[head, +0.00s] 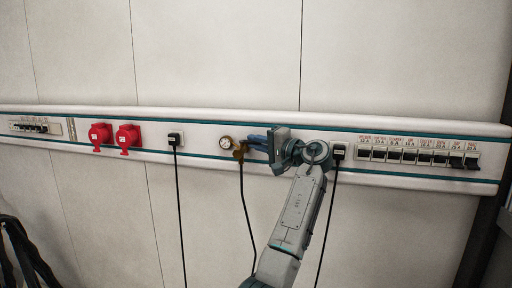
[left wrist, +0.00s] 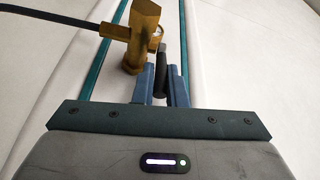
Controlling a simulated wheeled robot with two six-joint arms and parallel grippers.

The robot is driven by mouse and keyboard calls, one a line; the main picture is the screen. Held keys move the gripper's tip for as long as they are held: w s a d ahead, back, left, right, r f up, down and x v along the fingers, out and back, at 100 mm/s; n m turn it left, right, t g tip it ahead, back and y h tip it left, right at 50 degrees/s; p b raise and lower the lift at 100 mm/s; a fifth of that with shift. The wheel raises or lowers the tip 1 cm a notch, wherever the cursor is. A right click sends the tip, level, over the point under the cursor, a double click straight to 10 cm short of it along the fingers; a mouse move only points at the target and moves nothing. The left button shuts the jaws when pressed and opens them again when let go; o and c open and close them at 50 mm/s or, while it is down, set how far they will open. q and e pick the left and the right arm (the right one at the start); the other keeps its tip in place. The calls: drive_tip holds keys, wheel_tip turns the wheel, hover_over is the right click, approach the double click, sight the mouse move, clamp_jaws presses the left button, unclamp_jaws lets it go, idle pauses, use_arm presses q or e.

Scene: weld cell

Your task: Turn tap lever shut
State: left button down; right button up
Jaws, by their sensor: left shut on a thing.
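The brass tap (head: 239,151) sits on the white wall rail, just below and right of a round gauge (head: 225,142). In the left wrist view the tap body (left wrist: 141,38) is at the top, with a black hose leaving it to the left. The tap's dark lever (left wrist: 161,66) points from the body towards my gripper. My left gripper (head: 249,141) reaches the tap from the right, its blue fingers level along the rail. In the left wrist view the fingers (left wrist: 162,78) are shut on the lever, one on each side. The fingers hide the lever in the head view. My right gripper is not in view.
A black plug (head: 338,152) with a hanging cable is close by my left wrist, and another plug (head: 174,139) is left of the tap. Two red sockets (head: 128,137) are farther left. Breaker switches (head: 410,156) line the right side. The wall above is clear.

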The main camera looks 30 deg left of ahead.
use_arm(q)
drive_tip(key=c, duration=1.5)
unclamp_jaws()
drive_tip(key=shift+d+f, duration=0.1)
drive_tip(key=shift+d+f+b, duration=0.15)
drive_tip(key=shift+d+b, duration=0.2)
drive_tip(key=shift+b, duration=0.05)
drive_tip(key=d+b, duration=0.1)
drive_tip(key=d, duration=0.2)
drive_tip(key=s+d+b, duration=0.1)
drive_tip(key=d+b, duration=0.1)
drive_tip(key=d, duration=0.1)
drive_tip(key=d+b, duration=0.2)
drive_tip(key=d, duration=0.1)
drive_tip(key=shift+s+d, duration=0.2)
drive_tip(key=shift+d, duration=0.2)
